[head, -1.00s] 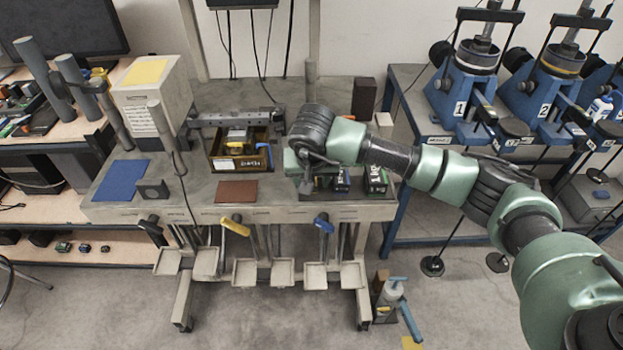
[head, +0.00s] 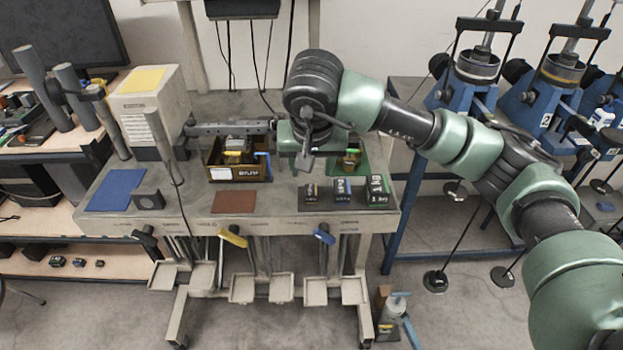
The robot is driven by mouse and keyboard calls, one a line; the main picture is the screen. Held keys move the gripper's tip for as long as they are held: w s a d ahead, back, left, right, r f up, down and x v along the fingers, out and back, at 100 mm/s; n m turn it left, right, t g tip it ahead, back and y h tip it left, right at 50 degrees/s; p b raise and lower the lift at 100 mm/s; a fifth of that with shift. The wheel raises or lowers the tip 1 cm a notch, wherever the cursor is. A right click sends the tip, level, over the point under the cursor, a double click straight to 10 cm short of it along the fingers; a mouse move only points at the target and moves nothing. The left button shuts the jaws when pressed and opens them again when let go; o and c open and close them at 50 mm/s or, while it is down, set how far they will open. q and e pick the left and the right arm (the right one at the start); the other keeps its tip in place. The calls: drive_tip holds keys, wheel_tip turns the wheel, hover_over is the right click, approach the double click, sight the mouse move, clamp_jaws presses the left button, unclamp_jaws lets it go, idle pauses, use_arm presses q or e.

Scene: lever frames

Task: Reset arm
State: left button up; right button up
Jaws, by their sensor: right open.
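My right arm comes in from the right and reaches over the right half of the grey workbench (head: 290,222). My right gripper (head: 305,158) hangs at its end, pointing down above the bench; it is open, and nothing shows between its fingers. Its fingers are small and partly covered by the wrist. It stands behind and above several small dark boxes with labels (head: 343,190), apart from them. My left gripper is not in view.
A brown bin (head: 238,172) with small parts stands left of the gripper. A brown mat (head: 234,202) and a blue mat (head: 116,190) lie further left. Blue lever presses (head: 470,85) stand at the right.

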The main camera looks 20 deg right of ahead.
drive_tip(key=shift+s+r, duration=0.15)
drive_tip(key=shift+r, duration=0.15)
